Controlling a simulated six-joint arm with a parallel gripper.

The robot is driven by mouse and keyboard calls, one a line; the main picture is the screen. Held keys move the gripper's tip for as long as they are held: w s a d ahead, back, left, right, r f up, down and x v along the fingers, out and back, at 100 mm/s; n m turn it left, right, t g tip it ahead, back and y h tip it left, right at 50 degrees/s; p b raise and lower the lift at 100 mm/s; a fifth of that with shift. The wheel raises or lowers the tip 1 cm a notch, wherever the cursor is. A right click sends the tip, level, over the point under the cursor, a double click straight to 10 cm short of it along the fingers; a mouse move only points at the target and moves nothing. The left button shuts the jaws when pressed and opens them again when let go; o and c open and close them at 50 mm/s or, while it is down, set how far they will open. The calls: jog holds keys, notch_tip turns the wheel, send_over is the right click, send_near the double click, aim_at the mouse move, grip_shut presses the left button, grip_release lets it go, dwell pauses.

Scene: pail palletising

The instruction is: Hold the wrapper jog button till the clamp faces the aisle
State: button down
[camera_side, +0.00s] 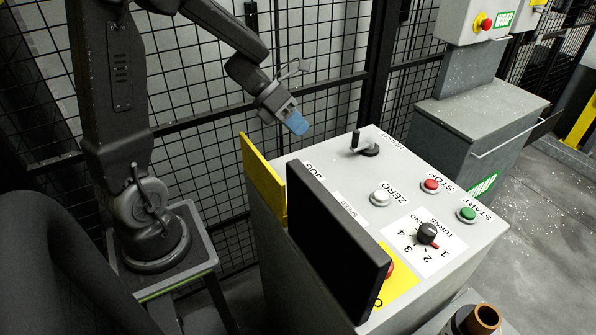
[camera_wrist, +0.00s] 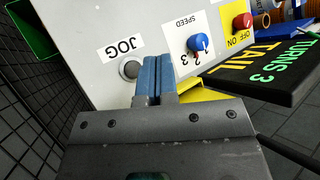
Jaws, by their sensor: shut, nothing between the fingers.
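The jog button (camera_wrist: 130,69) is a round grey button below the JOG label on the pale control panel in the wrist view. In the side view the black display hides the button, and only part of its label (camera_side: 313,172) shows. My gripper (camera_side: 298,124) has blue fingertips and is near the left rear edge of the panel, seemingly above it. In the wrist view my gripper (camera_wrist: 152,78) is shut and empty, with its fingertips just right of the button in the picture. I cannot make out the clamp.
A black display (camera_side: 335,245) stands up from the panel, beside a yellow plate (camera_side: 263,178). A black lever (camera_side: 364,146), the stop button (camera_side: 431,185) and the start button (camera_side: 466,214) are on the panel. Mesh fencing (camera_side: 200,160) runs behind.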

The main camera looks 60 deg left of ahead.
jog(key=shift+f, duration=4.4)
jog(key=shift+f, duration=0.4)
